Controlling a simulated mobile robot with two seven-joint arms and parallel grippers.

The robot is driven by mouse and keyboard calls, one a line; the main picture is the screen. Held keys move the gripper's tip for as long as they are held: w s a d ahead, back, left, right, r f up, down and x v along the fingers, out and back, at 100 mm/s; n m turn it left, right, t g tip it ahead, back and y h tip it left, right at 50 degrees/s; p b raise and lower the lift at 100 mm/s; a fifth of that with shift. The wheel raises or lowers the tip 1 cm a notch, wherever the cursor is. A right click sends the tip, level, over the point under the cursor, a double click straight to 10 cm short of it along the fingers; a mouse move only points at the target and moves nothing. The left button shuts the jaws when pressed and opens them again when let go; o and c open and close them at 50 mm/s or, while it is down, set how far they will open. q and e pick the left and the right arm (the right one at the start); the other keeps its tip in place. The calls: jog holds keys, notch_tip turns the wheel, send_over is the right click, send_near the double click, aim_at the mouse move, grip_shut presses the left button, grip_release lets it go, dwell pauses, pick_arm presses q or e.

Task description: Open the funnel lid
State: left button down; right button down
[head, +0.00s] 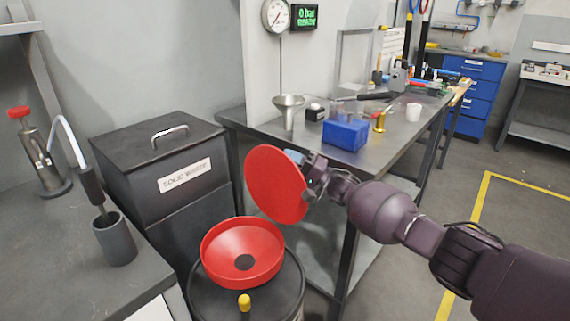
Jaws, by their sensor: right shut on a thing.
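The red funnel (222,254) sits on top of a dark drum (287,291) at the bottom centre. Its dark centre hole shows, so the funnel's mouth is uncovered. The round red lid (272,184) stands nearly upright above the funnel's back right side. My right gripper (309,178) is at the lid's right edge and shut on it. The fingertips are partly hidden by the lid and the wrist. My left gripper is not in view.
A black solid waste bin (152,147) stands left of the drum. A grey metal table (258,118) behind the lid holds a blue box (345,134) and a small metal funnel (289,108). A yellow-topped knob (244,301) rises in front of the red funnel.

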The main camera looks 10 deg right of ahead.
jog(key=shift+f, duration=0.1)
jog(key=c, duration=0.9)
grip_release()
jog(key=v, duration=1)
jog(key=shift+s+d+p, duration=0.25)
jog(key=shift+d+p, duration=0.05)
jog(key=shift+d, duration=0.05)
jog(key=shift+f, duration=0.15)
